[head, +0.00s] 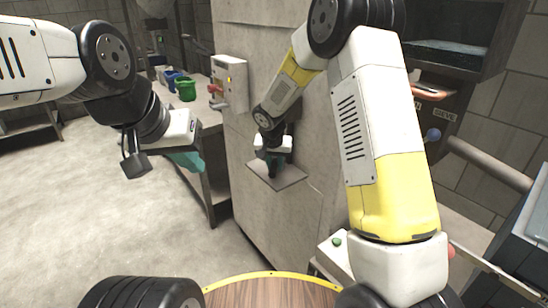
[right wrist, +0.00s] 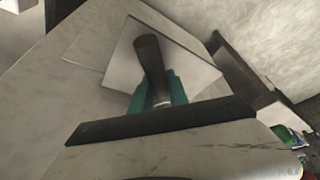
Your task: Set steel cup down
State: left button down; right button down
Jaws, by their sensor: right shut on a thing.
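My right gripper (head: 273,163) is in front of the concrete wall of the machine, directly over a small square plate (head: 290,182) that juts from it. In the right wrist view its teal fingers (right wrist: 158,92) are shut on a dark, narrow piece that I take to be the steel cup (right wrist: 151,58); the fingers hide part of it. The plate (right wrist: 195,73) lies behind it in that view. I cannot tell whether the cup touches the plate. My left gripper (head: 187,162) hangs at the left, clear of the machine, with teal fingers visible but their gap unclear.
A green container (head: 186,90) and a blue one (head: 172,77) stand on a bench at the back left. A control box (head: 230,82) is fixed to the machine wall. The floor at left is clear.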

jog(key=c, duration=1.3)
grip_release()
jog(key=v, duration=1.2)
jog(key=s+d+r+n+y, duration=0.1)
jog(key=s+d+r, duration=0.5)
jog(key=s, duration=0.3)
jog(key=s+d+r+y, duration=0.1)
jog(key=s+d+r, duration=0.45)
jog(key=s, duration=0.45)
jog(key=shift+n+t+y, duration=0.4)
jog(key=shift+n+t, duration=0.3)
jog(key=shift+t, duration=0.2)
jog(key=s, duration=0.3)
jog(key=s+d, duration=0.1)
jog(key=s, duration=0.2)
jog(key=s+d, duration=0.1)
jog(key=s, duration=0.2)
jog(key=shift+s+f, duration=0.1)
